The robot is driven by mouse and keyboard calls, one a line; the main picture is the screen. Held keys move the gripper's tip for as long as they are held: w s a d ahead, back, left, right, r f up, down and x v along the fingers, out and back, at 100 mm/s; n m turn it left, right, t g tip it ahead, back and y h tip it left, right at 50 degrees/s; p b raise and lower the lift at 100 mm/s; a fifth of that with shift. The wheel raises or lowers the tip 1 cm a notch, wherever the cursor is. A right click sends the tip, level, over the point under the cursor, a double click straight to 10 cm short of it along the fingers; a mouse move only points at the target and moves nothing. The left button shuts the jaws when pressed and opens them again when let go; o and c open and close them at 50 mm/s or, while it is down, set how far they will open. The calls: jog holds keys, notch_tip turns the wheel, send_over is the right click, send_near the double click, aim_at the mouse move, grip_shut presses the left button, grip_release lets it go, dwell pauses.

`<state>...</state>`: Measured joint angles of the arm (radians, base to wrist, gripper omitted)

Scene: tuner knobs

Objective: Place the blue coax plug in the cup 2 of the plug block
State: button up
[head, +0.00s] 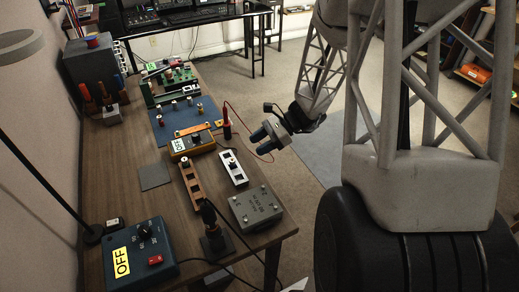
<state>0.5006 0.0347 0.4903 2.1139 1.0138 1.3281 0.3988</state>
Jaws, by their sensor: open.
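My gripper (262,140) is open, in the air to the right of the bench's right edge, and nothing shows between its fingers. Two narrow blocks lie on the bench to its left: a pale one with dark spots (235,172) and a copper-brown one with dark openings (193,190). Either could be the plug block; its cup numbers are too small to read. Several small metallic, plug-like pieces (175,109) stand on and around the blue mat (190,129). I cannot make out which is the blue coax plug.
A yellow box marked OFF (193,147) stands behind the blocks, with a red lead nearby. A grey metal box (256,207), a dark upright fixture (216,243) and a blue switch box (141,258) stand nearer. A lamp (42,160) rises at left. The grey square (155,176) is bare.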

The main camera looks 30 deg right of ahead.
jog(key=s+a+r+n+h, duration=0.5)
jog(key=s+r+n+h, duration=0.1)
jog(key=s+r+n, duration=0.3)
jog(key=s+a+r+n+t+h, duration=0.1)
jog(key=s+a+r+n+h, duration=0.5)
jog(key=s+r+n, duration=0.3)
jog(key=shift+s+r+h, duration=0.4)
jog(key=shift+s+r, duration=1.35)
jog(key=shift+s, duration=0.3)
jog(key=shift+a, duration=0.1)
